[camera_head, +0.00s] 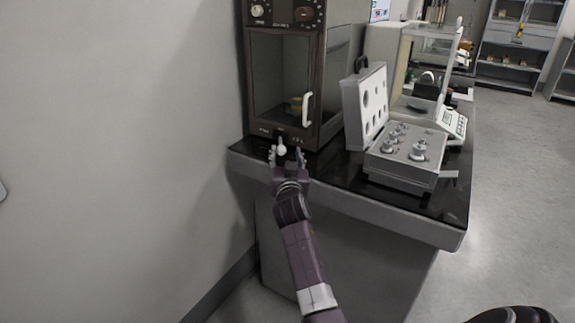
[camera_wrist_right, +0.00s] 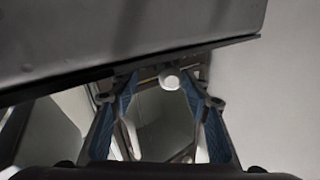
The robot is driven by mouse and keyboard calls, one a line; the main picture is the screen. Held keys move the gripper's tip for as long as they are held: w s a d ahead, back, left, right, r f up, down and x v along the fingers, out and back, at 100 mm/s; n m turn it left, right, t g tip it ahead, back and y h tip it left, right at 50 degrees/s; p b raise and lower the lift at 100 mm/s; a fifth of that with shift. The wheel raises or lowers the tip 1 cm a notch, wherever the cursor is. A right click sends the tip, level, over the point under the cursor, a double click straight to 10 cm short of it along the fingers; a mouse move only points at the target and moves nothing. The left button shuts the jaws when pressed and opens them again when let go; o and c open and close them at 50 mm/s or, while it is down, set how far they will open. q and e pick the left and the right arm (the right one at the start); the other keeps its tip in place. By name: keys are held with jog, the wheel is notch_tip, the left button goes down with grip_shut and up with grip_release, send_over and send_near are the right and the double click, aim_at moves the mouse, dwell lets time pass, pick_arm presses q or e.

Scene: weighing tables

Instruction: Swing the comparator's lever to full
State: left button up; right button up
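The comparator (camera_head: 283,75) is a dark cabinet with a glass front window and a white upright handle, at the back left of the table. Its lever (camera_head: 281,149) has a white ball knob and sticks out low on the front face. My right gripper (camera_head: 286,158) is open just in front of the comparator, with its fingers on either side of the knob. In the right wrist view the knob (camera_wrist_right: 169,79) shows between the two blue-padded fingers (camera_wrist_right: 160,110), near the far end. I cannot tell whether a finger touches it. My left gripper is not in view.
An open case of weights (camera_head: 405,160) stands on the black tabletop right of the comparator, its lid (camera_head: 366,105) raised. A glass-sided balance (camera_head: 425,70) stands behind it. A wall (camera_head: 120,120) bounds the left. Open floor (camera_head: 520,180) lies to the right.

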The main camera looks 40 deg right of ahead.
jog(key=v, duration=1.1)
jog(key=shift+s, duration=0.1)
